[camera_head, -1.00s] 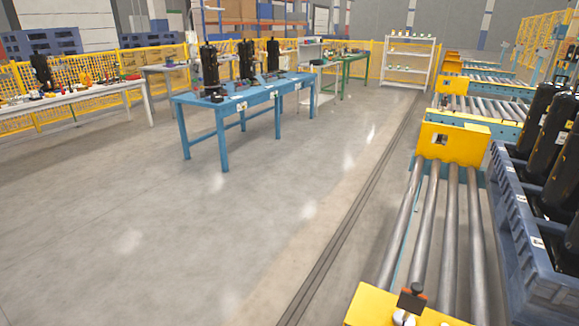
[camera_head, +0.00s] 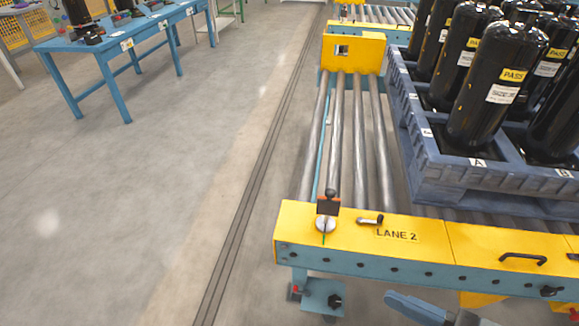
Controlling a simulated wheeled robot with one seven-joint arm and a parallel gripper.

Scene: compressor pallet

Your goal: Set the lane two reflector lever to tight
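The yellow lane two end plate (camera_head: 300,232) carries a "LANE 2" label (camera_head: 397,235). On its left part stands a small reflector fitting (camera_head: 327,206), a dark plate with an orange-red edge. A dark knob shows above it and a round silver base below. Just right of it, a short dark lever-like handle (camera_head: 370,220) lies roughly sideways on the plate. Its tight or loose setting cannot be read. A blue-grey piece (camera_head: 416,306) with dark parts shows at the bottom edge, seemingly the end of my arm, apart from the plate. Its fingertips cannot be made out.
Rollers (camera_head: 350,140) run back to a yellow end bracket (camera_head: 353,53). A blue crate (camera_head: 470,180) of black cylinders stands on the conveyor at right. A black handle (camera_head: 522,258) is on the plate's right part. Floor at left is clear up to a blue table (camera_head: 110,45).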

